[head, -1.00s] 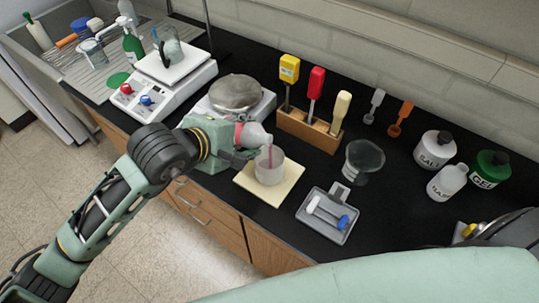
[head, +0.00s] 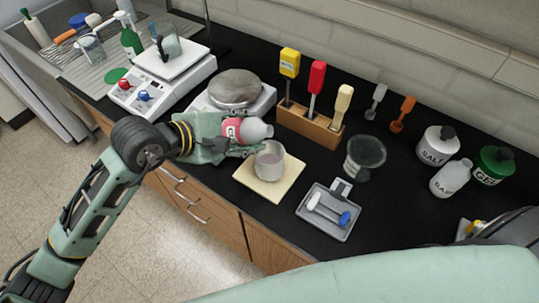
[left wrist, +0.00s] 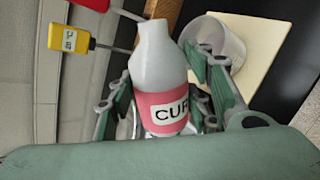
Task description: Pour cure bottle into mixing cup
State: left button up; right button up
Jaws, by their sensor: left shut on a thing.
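The cure bottle (head: 250,129), white with a pink label, lies tilted nearly on its side in my left gripper (head: 240,146). Its neck points right, up and behind the mixing cup. In the left wrist view the bottle (left wrist: 158,75) sits between the two fingers, its label reading "CUR". The mixing cup (head: 269,165) is a translucent cup standing upright on a cream board (head: 285,185), just below and right of the bottle. Some pale pinkish content shows in it. No stream shows between bottle and cup. My right gripper is not in view.
A wooden rack (head: 305,128) with yellow, red and cream spatulas stands behind the cup. A balance (head: 235,95) is behind the gripper. Salt (head: 436,147) and other bottles stand farther right.

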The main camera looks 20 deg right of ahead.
aim_at(233, 124)
pick_arm(q)
jog(key=shift+r, duration=0.15)
jog(key=shift+r+n+h+b, duration=0.1)
jog(key=shift+n+h+b, duration=0.2)
jog(key=shift+b, duration=0.1)
jog(key=shift+s+r, duration=0.1)
jog(key=shift+r, duration=0.15)
jog(key=shift+d+f+n+g+h+b, duration=0.1)
jog(key=shift+n+g+h+b, duration=0.25)
jog(key=shift+b, duration=0.4)
jog(key=n+h+b, duration=0.1)
jog(key=b, duration=0.3)
jog(key=w+a+n+g+h+b, duration=0.1)
jog(key=n+h+b, duration=0.1)
jog(key=b, duration=0.2)
jog(key=w+n+g+h+b, duration=0.1)
jog(key=n+h+b, duration=0.1)
jog(key=b, duration=0.3)
jog(key=shift+a+f, duration=0.1)
jog(key=shift+a, duration=0.2)
jog(key=shift+w+a+r+n+h+b, duration=0.15)
jog(key=shift+a+r+n+h+b, duration=0.1)
jog(key=shift+r+n+h+b, duration=0.35)
jog(key=shift+r, duration=0.2)
notch_tip(233, 124, up, 5)
jog(key=p, duration=0.3)
